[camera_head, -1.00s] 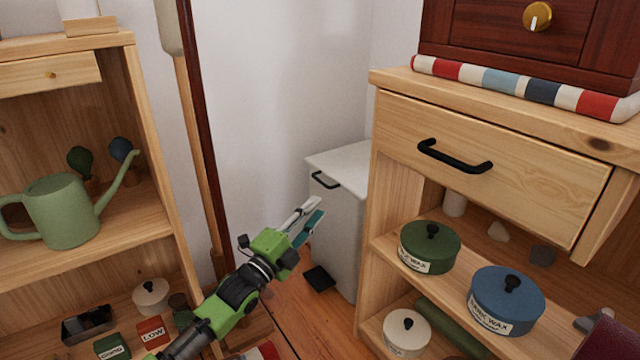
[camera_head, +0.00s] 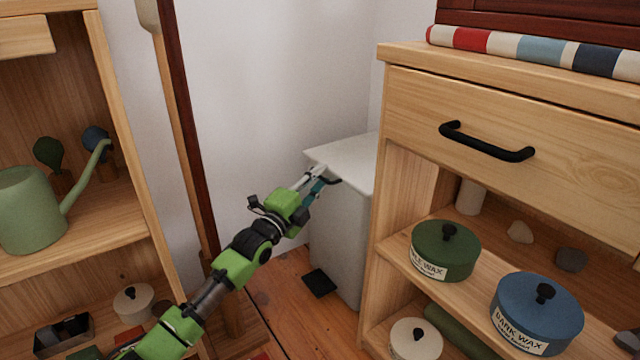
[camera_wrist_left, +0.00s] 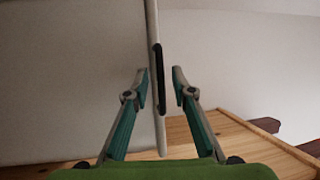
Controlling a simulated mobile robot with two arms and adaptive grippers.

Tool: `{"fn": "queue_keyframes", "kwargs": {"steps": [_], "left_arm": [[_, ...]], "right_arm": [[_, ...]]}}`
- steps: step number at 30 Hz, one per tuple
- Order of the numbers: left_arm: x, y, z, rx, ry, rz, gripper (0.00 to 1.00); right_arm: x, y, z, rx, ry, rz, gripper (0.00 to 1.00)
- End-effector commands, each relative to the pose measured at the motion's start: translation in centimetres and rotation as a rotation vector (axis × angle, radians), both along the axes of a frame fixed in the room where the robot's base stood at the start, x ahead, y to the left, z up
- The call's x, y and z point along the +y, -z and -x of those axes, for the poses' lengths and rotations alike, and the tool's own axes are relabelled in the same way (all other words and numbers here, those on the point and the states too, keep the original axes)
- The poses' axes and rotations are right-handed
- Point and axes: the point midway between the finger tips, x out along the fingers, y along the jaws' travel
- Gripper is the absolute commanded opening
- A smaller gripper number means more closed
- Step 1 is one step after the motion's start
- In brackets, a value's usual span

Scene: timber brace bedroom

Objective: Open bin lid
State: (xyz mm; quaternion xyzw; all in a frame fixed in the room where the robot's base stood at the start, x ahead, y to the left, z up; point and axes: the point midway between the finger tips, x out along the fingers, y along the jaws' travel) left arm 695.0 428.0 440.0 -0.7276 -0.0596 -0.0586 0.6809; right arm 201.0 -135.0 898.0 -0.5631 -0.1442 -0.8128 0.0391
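The white bin (camera_head: 340,235) stands on the floor between the wall and the right-hand shelf unit. Its flat lid (camera_head: 345,160) is down, with a small black handle (camera_head: 333,181) on the front edge and a black pedal (camera_head: 319,283) at the base. My left gripper (camera_head: 318,178) is at the lid's front edge, by the handle. In the left wrist view the fingers (camera_wrist_left: 158,85) are spread, with the lid edge and black handle (camera_wrist_left: 159,78) between them; a gap shows on each side. My right gripper is out of view.
The right shelf unit (camera_head: 400,90) stands close beside the bin, holding a green tin (camera_head: 446,262) and a blue tin (camera_head: 538,325). The left shelf (camera_head: 110,235) holds a green watering can (camera_head: 30,215). A long-handled tool (camera_head: 175,130) leans near my left arm.

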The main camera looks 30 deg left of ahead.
Motion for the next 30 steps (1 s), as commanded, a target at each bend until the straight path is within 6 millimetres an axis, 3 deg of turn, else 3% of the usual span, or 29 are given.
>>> {"fn": "queue_keyframes", "kwargs": {"steps": [11, 12, 15, 30], "left_arm": [[0.0, -0.2, -0.5, 0.000, 0.001, 0.000, 0.23], [0.0, -0.2, -0.5, 0.000, 0.001, 0.000, 0.21], [0.0, -0.2, -0.5, 0.000, 0.001, 0.000, 0.00], [-0.1, -1.0, -0.6, 0.016, 0.002, -0.007, 0.00]], "right_arm": [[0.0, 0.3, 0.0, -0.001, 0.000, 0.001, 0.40], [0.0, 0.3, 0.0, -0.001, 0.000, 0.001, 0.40], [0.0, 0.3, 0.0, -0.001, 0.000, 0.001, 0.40], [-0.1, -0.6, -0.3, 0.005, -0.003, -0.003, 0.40]]}}
